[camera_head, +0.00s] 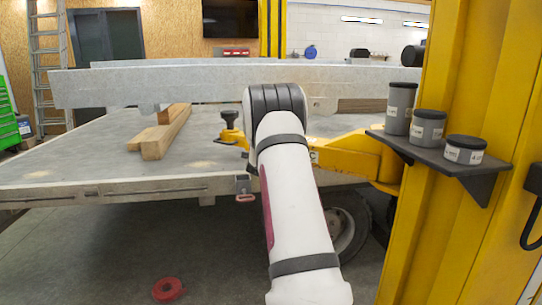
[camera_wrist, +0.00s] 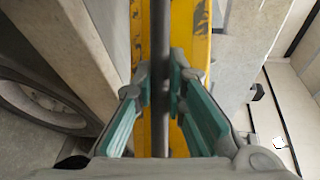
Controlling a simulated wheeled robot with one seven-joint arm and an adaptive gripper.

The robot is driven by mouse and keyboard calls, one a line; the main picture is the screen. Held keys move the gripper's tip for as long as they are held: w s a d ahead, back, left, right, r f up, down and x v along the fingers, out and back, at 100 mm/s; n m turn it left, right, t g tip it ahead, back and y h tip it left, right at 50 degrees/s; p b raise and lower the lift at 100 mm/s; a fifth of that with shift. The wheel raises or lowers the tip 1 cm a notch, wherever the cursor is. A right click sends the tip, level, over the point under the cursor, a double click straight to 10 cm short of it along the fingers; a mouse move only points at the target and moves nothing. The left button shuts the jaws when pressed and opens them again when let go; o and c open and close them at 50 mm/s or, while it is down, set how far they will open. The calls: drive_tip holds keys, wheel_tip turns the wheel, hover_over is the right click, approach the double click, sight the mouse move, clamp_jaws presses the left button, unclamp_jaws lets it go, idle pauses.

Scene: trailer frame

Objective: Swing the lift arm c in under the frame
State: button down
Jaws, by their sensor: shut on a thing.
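The yellow lift arm (camera_head: 350,156) reaches left from the yellow post (camera_head: 450,110) in the head view. A black-topped pad (camera_head: 230,126) stands at its far left end, left of my white arm. The trailer's long grey frame beam (camera_head: 170,84) runs across behind it. In the wrist view, my gripper (camera_wrist: 159,88) has its teal-padded fingers closed around a dark upright rod (camera_wrist: 160,40), with the yellow lift arm (camera_wrist: 196,45) behind it. My own arm hides the gripper and the middle of the lift arm in the head view. Whether the pad is under the beam is unclear.
Wooden blocks (camera_head: 165,134) lie on the grey deck (camera_head: 90,160). A wheel (camera_head: 343,226) is below the deck's right side; a tyre (camera_wrist: 45,100) shows in the wrist view. A shelf with grey tins (camera_head: 428,130) juts from the post. A red ring (camera_head: 168,289) lies on the floor.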

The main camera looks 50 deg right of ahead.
drive_tip(key=shift+m+g+h, duration=0.4)
drive_tip(key=shift+m+g, duration=0.1)
drive_tip(key=shift+g, duration=0.2)
drive_tip(key=shift+s+r+p+x, duration=0.15)
drive_tip(key=shift+p+x, duration=0.2)
drive_tip(key=shift+x, duration=0.75)
drive_tip(key=shift+s+r+p+x, duration=0.15)
drive_tip(key=shift+p+x, duration=0.2)
drive_tip(key=shift+x, duration=0.75)
drive_tip(key=shift+d, duration=0.15)
drive_tip(key=c, duration=1.9)
unclamp_jaws()
drive_tip(key=shift+r, duration=0.1)
drive_tip(key=v, duration=1.2)
